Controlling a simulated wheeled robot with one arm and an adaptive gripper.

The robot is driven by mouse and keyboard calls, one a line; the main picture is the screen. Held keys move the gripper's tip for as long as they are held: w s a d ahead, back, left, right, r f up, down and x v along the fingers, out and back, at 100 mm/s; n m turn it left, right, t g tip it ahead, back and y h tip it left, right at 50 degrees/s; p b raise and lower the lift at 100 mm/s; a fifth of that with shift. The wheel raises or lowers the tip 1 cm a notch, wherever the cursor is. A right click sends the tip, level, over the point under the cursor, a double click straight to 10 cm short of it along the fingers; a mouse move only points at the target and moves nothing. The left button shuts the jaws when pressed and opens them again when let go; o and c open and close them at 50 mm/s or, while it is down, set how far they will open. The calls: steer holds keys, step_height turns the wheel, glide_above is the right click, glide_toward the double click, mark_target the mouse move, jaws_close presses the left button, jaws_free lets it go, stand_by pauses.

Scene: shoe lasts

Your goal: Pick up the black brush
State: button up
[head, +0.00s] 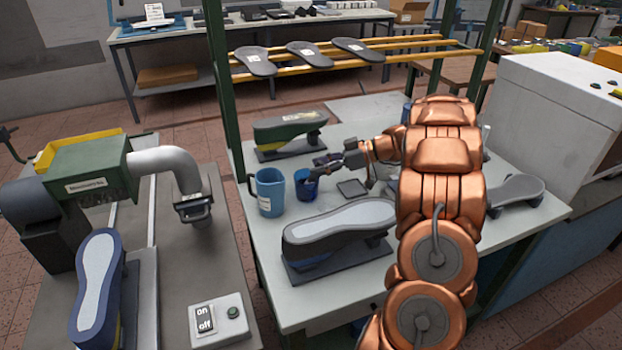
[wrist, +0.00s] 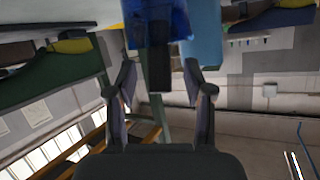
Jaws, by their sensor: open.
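The black brush (wrist: 160,72) shows in the wrist view as a dark upright handle at the mouth of the small blue cup (wrist: 150,25). Its lower part is hidden by the cup. In the head view the small blue cup (head: 306,189) stands on the table, and the brush is too small to tell from my gripper. My gripper (head: 318,171) is at the cup's rim, reaching in from the right. In the wrist view my gripper (wrist: 160,85) is open, with one finger on each side of the handle and gaps showing between.
A blue jug (head: 271,194) stands just left of the cup. A large grey shoe last (head: 338,228) is in front, and a green one (head: 288,131) is behind. A small dark square (head: 352,188) lies right of the cup. A white machine (head: 555,110) stands at right.

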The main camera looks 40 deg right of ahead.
steer(key=shift+w+a+f, duration=0.1)
jaws_close()
stand_by(0.4)
